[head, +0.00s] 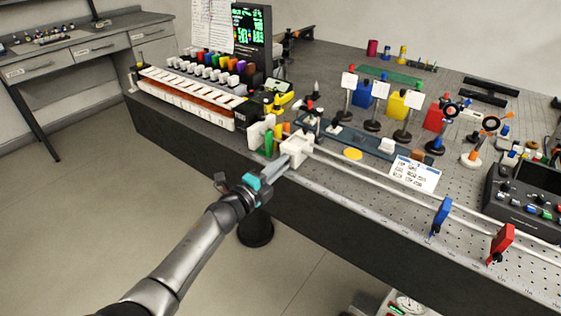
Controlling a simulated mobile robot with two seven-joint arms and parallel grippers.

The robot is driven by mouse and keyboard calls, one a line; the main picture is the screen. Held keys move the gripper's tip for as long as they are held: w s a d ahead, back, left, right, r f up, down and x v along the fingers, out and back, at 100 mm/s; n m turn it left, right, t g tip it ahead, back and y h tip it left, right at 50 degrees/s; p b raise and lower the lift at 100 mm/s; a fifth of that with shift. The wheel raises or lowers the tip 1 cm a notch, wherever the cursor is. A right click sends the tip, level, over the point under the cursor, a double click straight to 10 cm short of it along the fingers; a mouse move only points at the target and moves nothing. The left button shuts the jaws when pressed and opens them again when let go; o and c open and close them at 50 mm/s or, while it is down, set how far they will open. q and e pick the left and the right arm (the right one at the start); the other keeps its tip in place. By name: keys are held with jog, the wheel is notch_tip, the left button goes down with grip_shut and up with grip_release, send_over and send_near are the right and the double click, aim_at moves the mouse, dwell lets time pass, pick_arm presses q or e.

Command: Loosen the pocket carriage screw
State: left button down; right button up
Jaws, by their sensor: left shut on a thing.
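A small white carriage (297,146) sits at the left end of a long pale rail (385,186) along the bench's front edge. I take it to be the pocket carriage. My left gripper (285,164) reaches up from the lower left, its fingertips at the front face of this carriage. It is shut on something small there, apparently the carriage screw. The screw itself is hidden between the fingertips and too small to make out. My right gripper is not in view.
Blue (440,216) and red (501,242) carriages stand farther right on the rail. A green piece (269,144) stands close left of the white carriage. Open floor lies in front of the bench.

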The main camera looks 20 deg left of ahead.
pick_arm(q)
jog(key=shift+n+p, duration=1.15)
jog(key=shift+n, duration=2.35)
jog(key=c, duration=0.8)
grip_release()
jog(key=p+v, duration=0.2)
jog(key=v, duration=1.3)
jog(key=shift+s, duration=0.15)
